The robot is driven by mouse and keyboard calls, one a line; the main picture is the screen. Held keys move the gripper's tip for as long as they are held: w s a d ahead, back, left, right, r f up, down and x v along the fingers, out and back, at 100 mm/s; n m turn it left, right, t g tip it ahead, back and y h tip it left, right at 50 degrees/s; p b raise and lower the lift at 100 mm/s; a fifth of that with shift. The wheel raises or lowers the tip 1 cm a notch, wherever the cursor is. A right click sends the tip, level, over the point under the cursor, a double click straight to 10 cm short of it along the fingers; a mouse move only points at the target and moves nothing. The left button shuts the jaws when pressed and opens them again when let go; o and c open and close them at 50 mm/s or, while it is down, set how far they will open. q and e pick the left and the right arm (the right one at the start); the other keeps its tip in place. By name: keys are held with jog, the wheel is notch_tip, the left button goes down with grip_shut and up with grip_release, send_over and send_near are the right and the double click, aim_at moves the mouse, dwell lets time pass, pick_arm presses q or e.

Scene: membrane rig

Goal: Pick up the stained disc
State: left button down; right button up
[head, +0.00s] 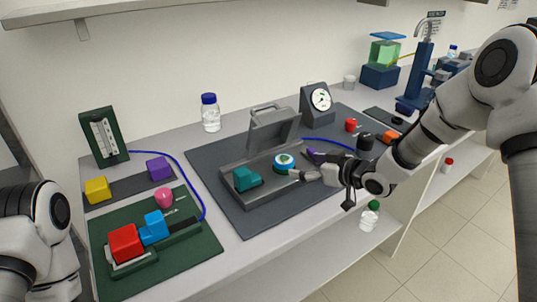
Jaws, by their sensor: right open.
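The stained disc (285,158) is round and pale with a green patch on top and a blue edge below. It sits on the open grey rig (268,192), between a teal block (246,179) and a small purple part (316,155). My right gripper (298,175) is open, with its fingertips close to the disc's lower right edge. Whether they touch the disc is too small to tell. My left arm shows at the lower left, but its gripper is out of view.
The rig's raised lid (273,128) stands behind the disc. A dial gauge (320,103) is behind right, with red, black and orange knobs nearby. A green board (205,246) with red and blue blocks is at left. The dark mat's front part (255,224) is clear.

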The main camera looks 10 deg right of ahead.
aim_at(287, 161)
jog(key=shift+w+a, duration=0.3)
jog(key=shift+w, duration=0.05)
jog(key=shift+w+a+f, duration=0.1)
jog(key=shift+w+f, duration=0.05)
jog(key=p+x, duration=0.1)
jog(key=x, duration=0.4)
jog(key=shift+w+p, duration=0.4)
jog(key=shift+w, duration=0.1)
jog(key=shift+s, duration=0.1)
jog(key=shift+s+d, duration=0.1)
jog(key=shift+d, duration=0.1)
jog(key=shift+c, duration=1.3)
pick_arm(q)
jog(key=shift+s+d+r, duration=0.1)
jog(key=shift+s+r, duration=0.05)
jog(key=shift+r, duration=0.4)
jog(key=shift+s+d+r, duration=0.1)
jog(key=shift+r, duration=0.45)
pick_arm(e)
jog(key=c, duration=0.9)
